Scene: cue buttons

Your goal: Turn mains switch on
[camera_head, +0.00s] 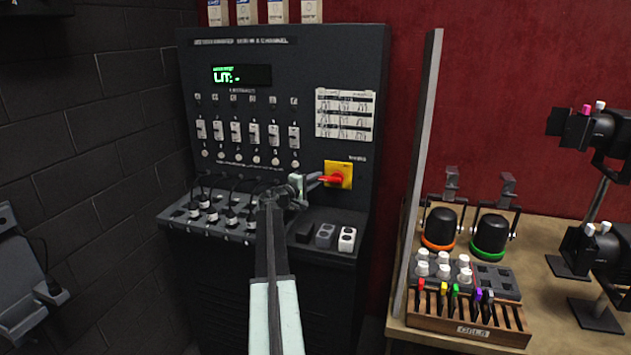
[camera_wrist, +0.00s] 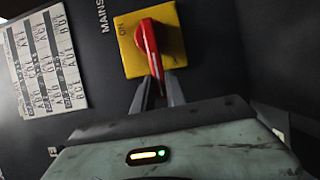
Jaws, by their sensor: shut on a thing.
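The mains switch is a yellow plate (camera_head: 345,169) with a red rotary handle (camera_head: 331,180), low on the right of the dark dimmer rack. In the head view the handle lies about level, pointing left. In the wrist view the yellow plate (camera_wrist: 180,50) bears the word ON at its left edge, beside the MAINS label, and the red handle (camera_wrist: 150,45) points down toward my gripper. My gripper (camera_head: 315,180) is shut on the handle's free end; its two dark fingers also show in the wrist view (camera_wrist: 157,92), one on each side of it.
The rack (camera_head: 285,60) has a green display, several sliders and a label sheet (camera_head: 345,113). A grey upright panel edge (camera_head: 420,150) stands right of the rack, beside a wooden table (camera_head: 550,260) with lamps.

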